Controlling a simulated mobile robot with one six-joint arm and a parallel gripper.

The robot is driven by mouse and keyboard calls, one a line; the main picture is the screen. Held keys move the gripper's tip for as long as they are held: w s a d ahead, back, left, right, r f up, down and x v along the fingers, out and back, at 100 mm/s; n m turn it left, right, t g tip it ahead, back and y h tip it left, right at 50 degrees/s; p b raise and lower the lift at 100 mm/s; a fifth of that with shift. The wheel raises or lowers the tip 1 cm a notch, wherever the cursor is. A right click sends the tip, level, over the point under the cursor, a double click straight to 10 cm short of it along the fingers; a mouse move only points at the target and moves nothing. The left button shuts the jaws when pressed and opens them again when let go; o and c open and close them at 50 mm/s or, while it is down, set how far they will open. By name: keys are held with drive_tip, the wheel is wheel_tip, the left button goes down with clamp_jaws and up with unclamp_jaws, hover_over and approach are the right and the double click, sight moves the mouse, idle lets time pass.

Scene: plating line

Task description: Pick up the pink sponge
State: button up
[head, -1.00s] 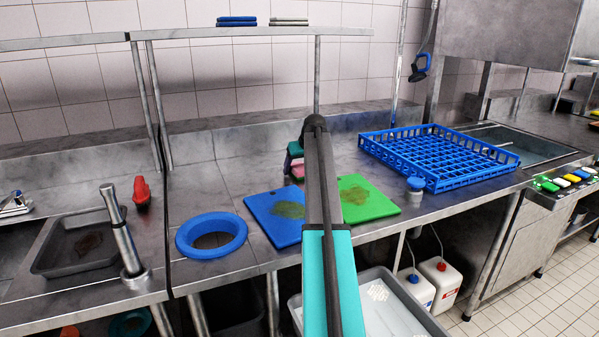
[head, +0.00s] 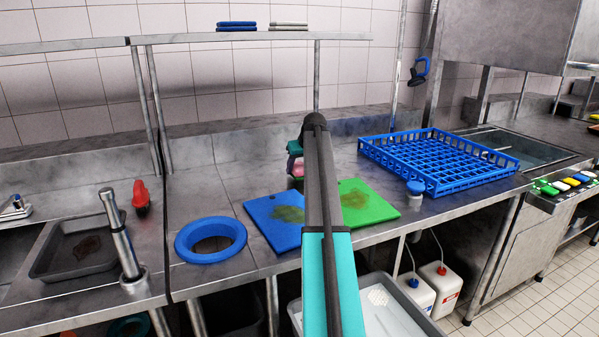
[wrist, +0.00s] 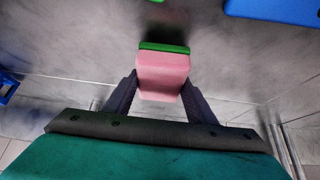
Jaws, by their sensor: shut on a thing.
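The pink sponge (wrist: 162,72) has a green layer on its far face and sits between the two fingers of my gripper (wrist: 160,90) in the wrist view. Both fingers press on its sides, so the gripper is shut on it. In the head view a small part of the pink sponge (head: 297,167) shows left of my arm, below the teal body of my gripper (head: 294,147). My arm hides the rest. I cannot tell exactly how far the sponge is above the counter.
A blue board (head: 268,230) and a green board (head: 370,205), both stained, lie in front of the gripper. A shelf (head: 190,34) runs above the back.

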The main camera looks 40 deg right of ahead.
drive_tip(key=shift+r, duration=0.45)
drive_tip(key=shift+s+a+r, duration=0.1)
drive_tip(key=shift+s+r, duration=0.3)
drive_tip(key=s, duration=0.5)
drive_tip(key=s+a+r, duration=0.1)
drive_tip(key=s, duration=0.4)
drive_tip(key=s+a, duration=0.1)
drive_tip(key=s, duration=0.4)
drive_tip(key=shift+a+r+b, duration=0.2)
drive_tip(key=shift+b, duration=0.2)
